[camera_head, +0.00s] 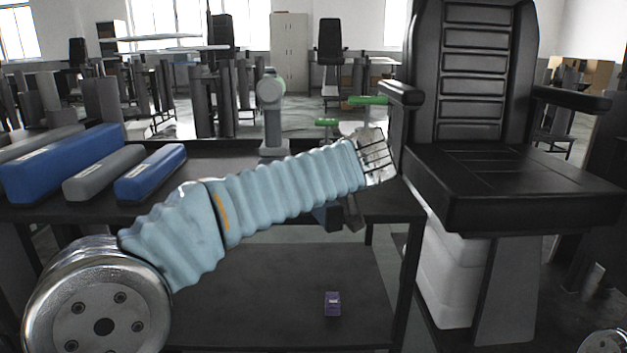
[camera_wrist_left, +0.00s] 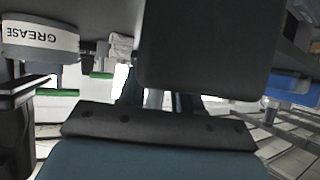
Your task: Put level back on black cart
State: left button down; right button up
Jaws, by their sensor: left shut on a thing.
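The black cart (camera_head: 290,275) stands in front of me, with a dark top and a lower shelf. My left arm reaches across it from the lower left. My left gripper (camera_head: 352,213) is partly hidden behind my forearm, at the right end of the cart top. In the left wrist view a dark block (camera_wrist_left: 205,50) fills the upper middle, too close to identify. My right gripper is out of view.
Blue and grey long boxes (camera_head: 70,160) lie on the left of the cart top. A small purple item (camera_head: 332,303) is on the lower shelf. A black chair (camera_head: 510,180) stands close on the right. A grey cylinder marked GREASE (camera_wrist_left: 40,38) shows in the wrist view.

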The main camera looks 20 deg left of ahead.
pick_arm(q)
jog(key=shift+f, duration=0.1)
jog(key=c, duration=0.8)
grip_release()
jog(key=shift+r, duration=0.25)
jog(key=v, duration=1.2)
jog(key=shift+f, duration=0.1)
